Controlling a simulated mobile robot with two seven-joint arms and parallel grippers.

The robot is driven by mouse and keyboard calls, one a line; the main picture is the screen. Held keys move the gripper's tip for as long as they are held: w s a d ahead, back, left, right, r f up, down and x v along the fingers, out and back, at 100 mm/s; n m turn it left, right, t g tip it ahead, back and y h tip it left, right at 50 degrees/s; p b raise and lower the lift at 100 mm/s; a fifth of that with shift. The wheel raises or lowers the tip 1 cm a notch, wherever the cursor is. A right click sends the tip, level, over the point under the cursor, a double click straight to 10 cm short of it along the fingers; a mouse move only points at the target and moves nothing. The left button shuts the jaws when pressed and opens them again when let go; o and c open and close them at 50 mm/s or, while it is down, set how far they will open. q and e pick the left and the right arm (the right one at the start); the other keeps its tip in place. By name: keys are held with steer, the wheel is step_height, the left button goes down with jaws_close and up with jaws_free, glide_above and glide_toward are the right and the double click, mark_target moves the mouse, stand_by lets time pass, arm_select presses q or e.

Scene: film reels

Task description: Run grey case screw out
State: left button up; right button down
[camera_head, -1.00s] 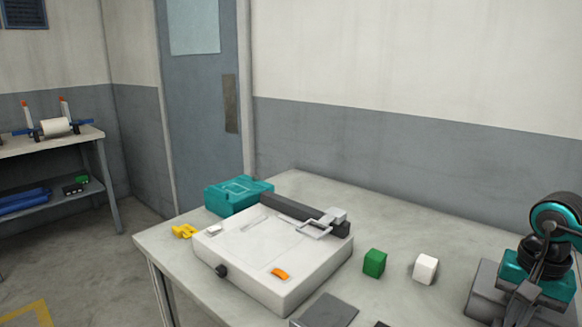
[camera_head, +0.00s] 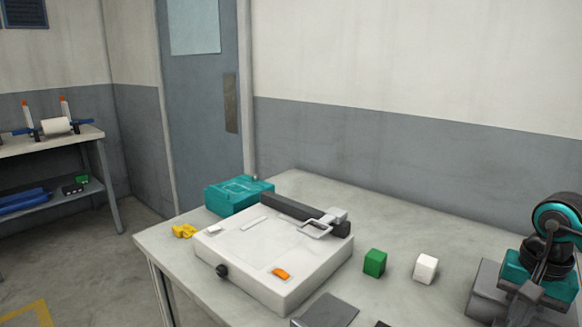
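A pale grey, box-like case (camera_head: 300,285) sits on the table, with a black round knob (camera_head: 222,271) on its front left side. I cannot tell whether this knob is the screw. A dark bar (camera_head: 285,207) with a light metal frame (camera_head: 318,229) lies along the case's back edge. A flat dark grey piece (camera_head: 326,311) is at the bottom edge, partly cut off. Neither of my grippers is in view.
A teal box (camera_head: 228,198) and a yellow piece (camera_head: 184,231) are at the table's (camera_head: 385,215) back left. A green cube (camera_head: 374,263) and a white cube (camera_head: 425,269) stand right of the case. A teal and black device (camera_head: 540,265) is at far right. A shelf (camera_head: 85,138) stands left.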

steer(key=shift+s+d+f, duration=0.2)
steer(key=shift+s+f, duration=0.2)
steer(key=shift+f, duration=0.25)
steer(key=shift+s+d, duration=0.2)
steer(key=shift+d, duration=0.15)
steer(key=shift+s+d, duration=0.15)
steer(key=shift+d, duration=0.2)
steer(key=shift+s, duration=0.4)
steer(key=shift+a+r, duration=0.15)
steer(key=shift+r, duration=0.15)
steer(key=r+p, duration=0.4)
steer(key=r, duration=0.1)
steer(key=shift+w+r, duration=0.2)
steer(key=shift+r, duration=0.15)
